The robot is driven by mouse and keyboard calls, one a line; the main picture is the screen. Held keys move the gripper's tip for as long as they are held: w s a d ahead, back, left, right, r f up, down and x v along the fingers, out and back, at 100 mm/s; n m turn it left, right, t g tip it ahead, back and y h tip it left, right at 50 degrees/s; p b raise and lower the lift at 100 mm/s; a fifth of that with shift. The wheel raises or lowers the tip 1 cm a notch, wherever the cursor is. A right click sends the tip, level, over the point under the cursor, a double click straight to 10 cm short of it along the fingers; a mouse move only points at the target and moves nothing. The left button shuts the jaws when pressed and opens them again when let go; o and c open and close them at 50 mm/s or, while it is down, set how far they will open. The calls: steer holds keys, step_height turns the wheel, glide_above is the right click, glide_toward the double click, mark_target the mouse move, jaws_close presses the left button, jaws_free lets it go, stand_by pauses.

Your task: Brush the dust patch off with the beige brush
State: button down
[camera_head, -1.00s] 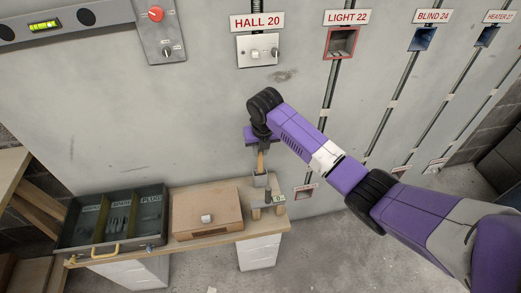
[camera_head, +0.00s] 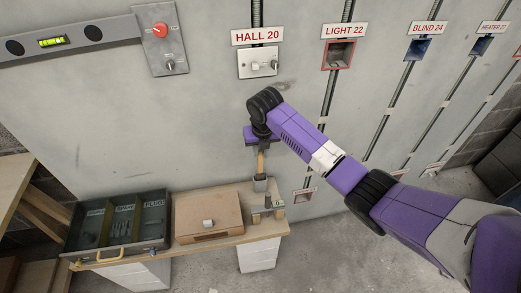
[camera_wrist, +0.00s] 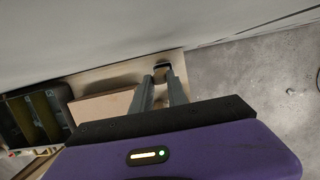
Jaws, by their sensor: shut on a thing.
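The beige brush handle (camera_head: 261,162) hangs upright below my gripper (camera_head: 261,149), which is shut on it. The brush's lower end is at the mouth of a grey cup (camera_head: 260,185) on the bench; I cannot tell whether its bristles are inside or just above. In the wrist view my gripper's two fingers (camera_wrist: 161,85) point down towards the dark cup mouth, and the brush is hard to make out between them. The dust patch (camera_head: 285,85) is a faint dark smudge on the wall below the HALL 20 switch plate, just above and right of my wrist.
A red-knob panel (camera_head: 161,38) and labelled boxes are on the wall.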

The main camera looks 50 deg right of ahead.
steer(key=shift+r+p, duration=1.5)
steer(key=shift+r, duration=0.35)
steer(key=shift+s+f, duration=0.1)
steer(key=shift+s, duration=0.05)
